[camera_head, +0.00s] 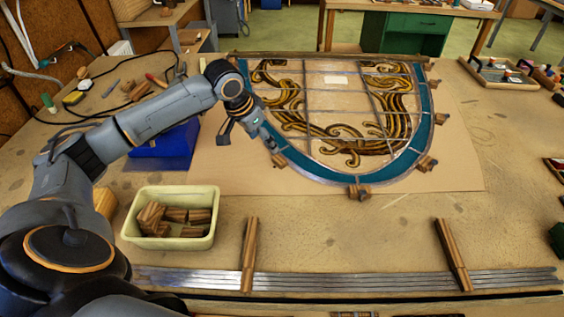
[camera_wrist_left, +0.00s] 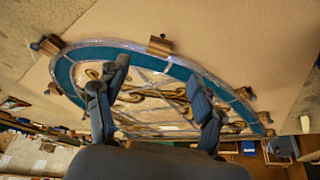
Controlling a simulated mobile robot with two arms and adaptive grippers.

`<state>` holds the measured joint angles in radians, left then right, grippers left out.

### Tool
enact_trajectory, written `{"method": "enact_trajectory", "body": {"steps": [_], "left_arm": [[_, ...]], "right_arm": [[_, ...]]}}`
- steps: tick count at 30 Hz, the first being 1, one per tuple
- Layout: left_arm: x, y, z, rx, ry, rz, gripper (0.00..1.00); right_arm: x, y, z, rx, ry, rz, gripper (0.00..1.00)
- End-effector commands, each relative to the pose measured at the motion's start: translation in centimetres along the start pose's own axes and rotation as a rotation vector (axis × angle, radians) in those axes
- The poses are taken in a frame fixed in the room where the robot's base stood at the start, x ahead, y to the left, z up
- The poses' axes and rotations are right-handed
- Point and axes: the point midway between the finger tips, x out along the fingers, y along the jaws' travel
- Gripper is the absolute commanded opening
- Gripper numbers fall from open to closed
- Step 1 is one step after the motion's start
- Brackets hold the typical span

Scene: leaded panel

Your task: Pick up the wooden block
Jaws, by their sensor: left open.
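Several small wooden blocks sit against the curved rim of the leaded panel (camera_head: 313,162), among them a front block (camera_head: 360,193) and a left block (camera_head: 279,160). More wooden blocks (camera_head: 174,215) lie in a pale yellow bin. My left gripper (camera_head: 268,141) is over the panel's left rim, close to the left block; I cannot tell its exact height. In the left wrist view its two fingers (camera_wrist_left: 157,68) are spread with nothing between them. That view also shows a block (camera_wrist_left: 160,45) at the blue rim beyond the fingertips. My right gripper is not in view.
The yellow bin (camera_head: 129,228) stands at the front left. Lead strips (camera_head: 350,283) lie along the front edge under two wooden bars (camera_head: 249,255) (camera_head: 453,255). A blue object (camera_head: 165,147) and tools are at the left. The table right of the panel is mostly clear.

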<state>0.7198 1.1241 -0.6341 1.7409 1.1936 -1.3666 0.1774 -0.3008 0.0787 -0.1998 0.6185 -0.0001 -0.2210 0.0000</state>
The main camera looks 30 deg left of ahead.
Motion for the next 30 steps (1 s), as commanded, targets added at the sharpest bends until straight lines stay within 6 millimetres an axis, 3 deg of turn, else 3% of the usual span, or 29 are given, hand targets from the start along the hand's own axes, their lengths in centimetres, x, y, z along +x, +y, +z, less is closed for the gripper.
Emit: {"method": "enact_trajectory", "body": {"steps": [9,17,25,30], "left_arm": [[5.7,0.1,-0.1,-0.001,-0.003,0.002,0.68],[7.5,0.0,-0.4,0.000,-0.002,0.002,0.68],[11.0,-0.2,-0.9,0.000,-0.004,0.001,0.68],[11.9,-0.2,-0.9,0.002,-0.001,0.000,0.68]], "right_arm": [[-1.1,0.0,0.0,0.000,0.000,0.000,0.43],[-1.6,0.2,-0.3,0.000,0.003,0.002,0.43],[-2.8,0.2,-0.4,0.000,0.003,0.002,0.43],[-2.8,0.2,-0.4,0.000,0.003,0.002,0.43]]}}
